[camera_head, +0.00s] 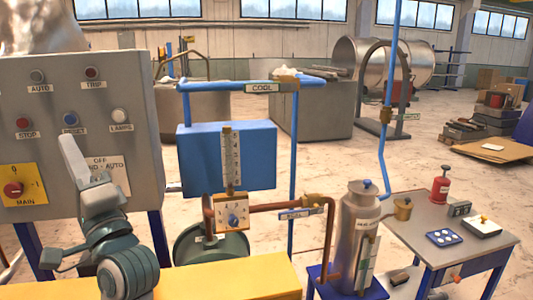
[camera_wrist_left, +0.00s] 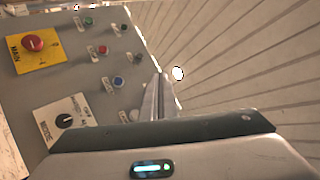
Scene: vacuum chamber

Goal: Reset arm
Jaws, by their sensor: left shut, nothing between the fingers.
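My left gripper (camera_head: 70,145) rises in front of the grey control panel (camera_head: 110,75) at the left of the head view. Its fingers are shut with nothing between them. The tips overlap the panel near the blue RESET button (camera_head: 70,119); I cannot tell the gap to it. In the left wrist view the shut fingers (camera_wrist_left: 161,80) point past the panel's right edge, with the blue button (camera_wrist_left: 118,82) to their left. The lower arm hides part of the OFF/HAND-AUTO plate (camera_head: 107,172). My right gripper is not in view.
The panel also has a red STOP button (camera_head: 24,123), a white LAMPS button (camera_head: 119,116) and a red MAIN switch (camera_head: 13,189) on yellow. Right of it stand a blue box (camera_head: 255,150), pipes and a metal canister (camera_head: 361,225). A side table (camera_head: 420,225) holds small items.

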